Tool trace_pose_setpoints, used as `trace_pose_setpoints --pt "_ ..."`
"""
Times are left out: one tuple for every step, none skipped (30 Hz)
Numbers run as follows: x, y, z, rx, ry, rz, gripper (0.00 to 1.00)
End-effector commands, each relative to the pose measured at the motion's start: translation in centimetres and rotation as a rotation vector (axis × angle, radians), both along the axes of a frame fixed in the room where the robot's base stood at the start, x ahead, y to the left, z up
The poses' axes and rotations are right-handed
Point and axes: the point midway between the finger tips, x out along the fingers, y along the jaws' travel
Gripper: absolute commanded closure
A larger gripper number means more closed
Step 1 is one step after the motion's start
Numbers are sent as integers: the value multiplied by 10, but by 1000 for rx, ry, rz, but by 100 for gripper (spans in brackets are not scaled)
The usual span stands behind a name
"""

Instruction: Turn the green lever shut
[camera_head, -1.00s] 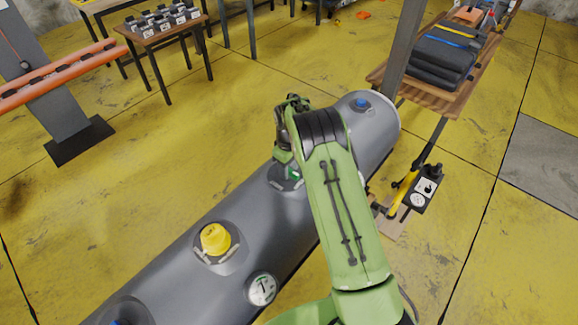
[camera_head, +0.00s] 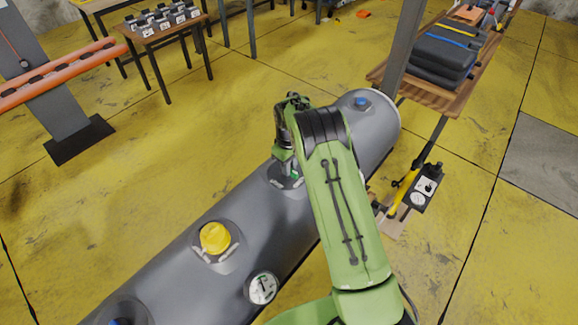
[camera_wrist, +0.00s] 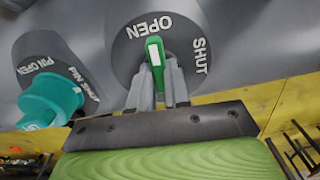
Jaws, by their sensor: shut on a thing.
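The green lever (camera_wrist: 156,56) stands on a dark round plate (camera_wrist: 120,68) in the wrist view. The plate is lettered OPEN and SHUT. The lever's tip is just below the word OPEN, and SHUT is to its right. My gripper (camera_wrist: 158,88) is shut on the lever, one grey finger on each side. In the head view my gripper (camera_head: 289,168) is down at a plate on top of the grey inflatable tube (camera_head: 190,265). My gripper largely hides the lever there.
A teal knob (camera_wrist: 48,100) on a plate lettered PIN OPEN and PIN SHUT is close left of my gripper. A yellow cap (camera_head: 215,238), a dial gauge (camera_head: 263,288) and a blue cap (camera_head: 361,102) are on the tube. A wooden bench (camera_head: 425,92) stands at the right.

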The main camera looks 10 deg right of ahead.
Motion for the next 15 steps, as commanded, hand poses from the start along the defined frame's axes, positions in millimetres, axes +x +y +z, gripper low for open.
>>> trace_pose_setpoints --pt "0 0 -2 1 -2 -28 100" --pt "0 1 -2 1 -2 -47 100" --pt "0 1 -2 1 -3 -77 100" --pt "0 1 -2 1 -3 -101 100" --pt "0 1 -2 1 -3 -125 100" --pt "0 1 -2 1 -3 -159 100" --pt "0 1 -2 1 -3 -187 100" --pt "0 1 -2 0 -2 -215 100" --pt "0 2 -2 1 -2 -252 100" --pt "0 2 -2 1 -2 -280 100" --pt "0 3 -2 1 -2 -310 100" --pt "0 3 -2 1 -3 -348 100" --pt "0 3 -2 1 -3 -377 100" --pt "0 3 -1 1 -4 -405 100" --pt "0 4 -1 2 -3 -443 100"
